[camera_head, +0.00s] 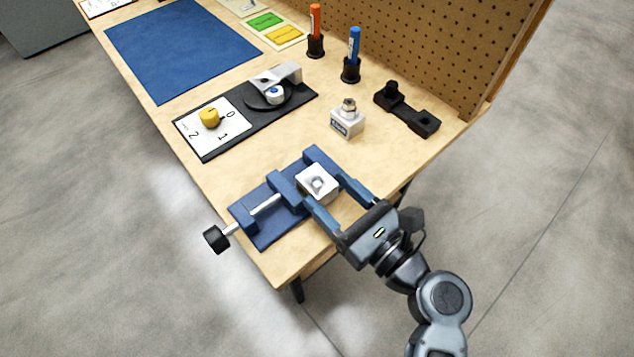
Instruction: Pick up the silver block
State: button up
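The silver block (317,184), with a round recess in its top, sits in the blue vise (262,232) near the front corner of the table. My gripper (323,190) reaches in from the lower right. Its two fingers are spread wide, one on each side of the block. The fingertips are very close to the block's sides, and any contact is too small to make out. The block's lower part is hidden by the vise and fingers.
The vise's screw handle (216,238) sticks out past the table edge. Behind stand a small white block with a metal knob (348,118), a black bracket (407,110), a black fixture with a yellow dial (209,117), and two marker holders. A pegboard (440,45) borders the right.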

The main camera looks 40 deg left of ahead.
jog(key=c, duration=1)
